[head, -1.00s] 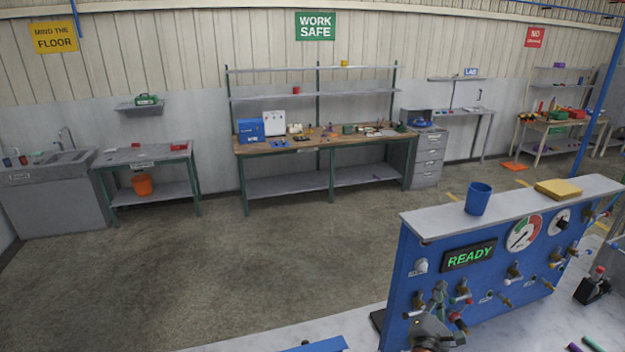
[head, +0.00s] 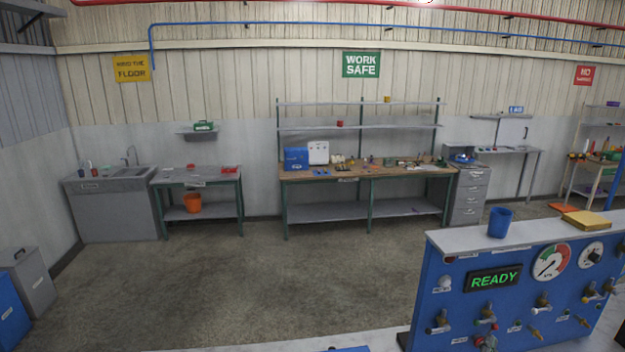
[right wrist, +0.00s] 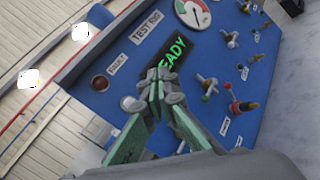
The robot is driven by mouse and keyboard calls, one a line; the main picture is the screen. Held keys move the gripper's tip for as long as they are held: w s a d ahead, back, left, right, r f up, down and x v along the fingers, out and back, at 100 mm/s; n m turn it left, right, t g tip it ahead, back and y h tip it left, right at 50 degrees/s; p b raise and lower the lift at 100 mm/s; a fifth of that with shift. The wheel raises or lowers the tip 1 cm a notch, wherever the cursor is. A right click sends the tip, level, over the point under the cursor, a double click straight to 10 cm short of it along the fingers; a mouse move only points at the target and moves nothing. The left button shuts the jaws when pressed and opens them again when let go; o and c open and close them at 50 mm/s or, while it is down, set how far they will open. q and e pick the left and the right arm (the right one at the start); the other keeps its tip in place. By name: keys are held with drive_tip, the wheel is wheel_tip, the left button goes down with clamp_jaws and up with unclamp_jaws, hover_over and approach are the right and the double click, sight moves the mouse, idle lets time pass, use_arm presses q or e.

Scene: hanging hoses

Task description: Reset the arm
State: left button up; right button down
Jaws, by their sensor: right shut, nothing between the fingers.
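My right gripper (right wrist: 163,82) is shut and empty. In the right wrist view its green-grey fingers meet in front of the blue test rig panel (right wrist: 130,62), covering part of the READY display (right wrist: 174,52). I cannot tell from these views how far the fingertips are from the panel. My left gripper is not in view.
The panel carries gauges (head: 551,262) and several valves. A blue cup (head: 500,222) and a yellow block (head: 586,222) stand on its top ledge. A workbench (head: 365,176), a sink unit (head: 110,205) and shelving stand along the far wall. The floor between is clear.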

drive_tip(key=s+f+m+g+y, duration=0.25)
drive_tip(key=s+f+m, duration=0.35)
drive_tip(key=f, duration=0.4)
drive_tip(key=s+f+m+g+y, duration=0.25)
drive_tip(key=s+f+m, duration=0.3)
drive_tip(key=f, duration=0.35)
drive_tip(key=s+a+f+m+g+y, duration=0.35)
drive_tip(key=s+a+f, duration=0.4)
drive_tip(key=s, duration=0.25)
drive_tip(key=s+a+f+m+g+y, duration=0.3)
drive_tip(key=s+a+f+m+y, duration=0.15)
drive_tip(key=s+a+f, duration=0.5)
wheel_tip(320, 180, down, 35)
drive_tip(key=s+b, duration=0.3)
drive_tip(key=b, duration=0.4)
use_arm(q)
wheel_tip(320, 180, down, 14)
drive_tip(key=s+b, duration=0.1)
drive_tip(key=b, duration=0.5)
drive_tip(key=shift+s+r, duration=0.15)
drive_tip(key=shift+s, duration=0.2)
use_arm(e)
drive_tip(key=s+f+g, duration=0.2)
drive_tip(key=s+f, duration=1.7)
drive_tip(key=f, duration=0.4)
drive_tip(key=shift+d+f, duration=0.25)
drive_tip(key=shift+d, duration=0.2)
